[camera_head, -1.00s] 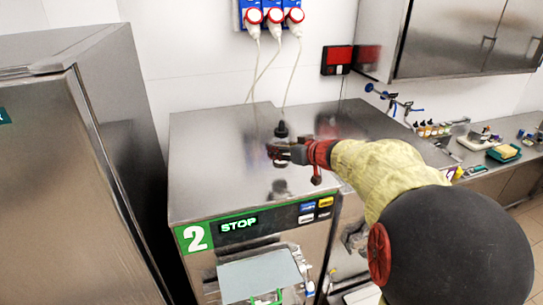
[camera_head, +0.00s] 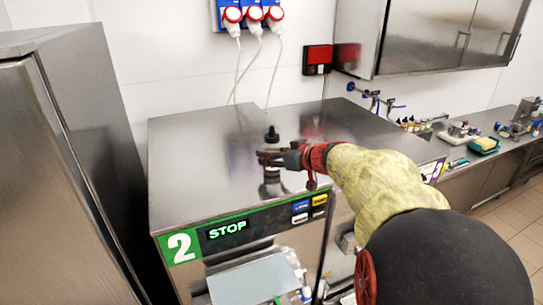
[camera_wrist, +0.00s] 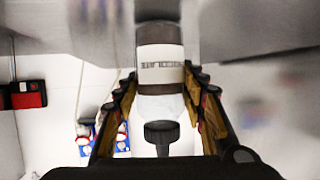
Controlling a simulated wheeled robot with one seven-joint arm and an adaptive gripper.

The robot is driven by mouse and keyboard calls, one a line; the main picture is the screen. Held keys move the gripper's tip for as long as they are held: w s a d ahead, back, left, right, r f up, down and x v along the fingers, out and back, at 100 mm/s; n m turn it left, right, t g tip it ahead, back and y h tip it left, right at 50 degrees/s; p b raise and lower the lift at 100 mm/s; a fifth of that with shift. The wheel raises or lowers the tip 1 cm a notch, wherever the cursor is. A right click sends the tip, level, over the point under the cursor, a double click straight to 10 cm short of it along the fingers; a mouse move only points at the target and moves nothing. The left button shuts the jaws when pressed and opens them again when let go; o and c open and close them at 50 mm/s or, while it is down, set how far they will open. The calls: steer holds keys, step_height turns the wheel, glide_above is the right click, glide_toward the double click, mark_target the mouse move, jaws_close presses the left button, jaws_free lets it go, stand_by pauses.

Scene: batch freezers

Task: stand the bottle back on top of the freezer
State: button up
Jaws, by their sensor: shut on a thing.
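The bottle (camera_head: 271,143) has a black cap and is upright in my gripper (camera_head: 268,158), over the steel top of the freezer (camera_head: 195,155) marked 2. In the wrist view the bottle (camera_wrist: 161,66) shows a pale label with dark print, and its black cap points toward the bottom of the picture. My gripper (camera_wrist: 160,100) is shut on it, with a finger on each side. In the head view the gripper hides part of the bottle. I cannot tell whether its base touches the freezer top.
A tall steel cabinet (camera_head: 50,180) stands at the left. Red and white plugs (camera_head: 253,14) hang on the wall behind, their cables reaching down behind the freezer. A counter with small bottles (camera_head: 410,124) and a yellow sponge (camera_head: 485,143) is at the right. The freezer top around the bottle is clear.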

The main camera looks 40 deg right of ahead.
steer(key=shift+f, duration=0.15)
steer(key=o, duration=1.4)
steer(key=shift+w, duration=0.1)
steer(key=shift+s+r, duration=0.25)
steer(key=v, duration=1.1)
steer(key=shift+s, duration=0.25)
steer(key=shift+a, duration=0.1)
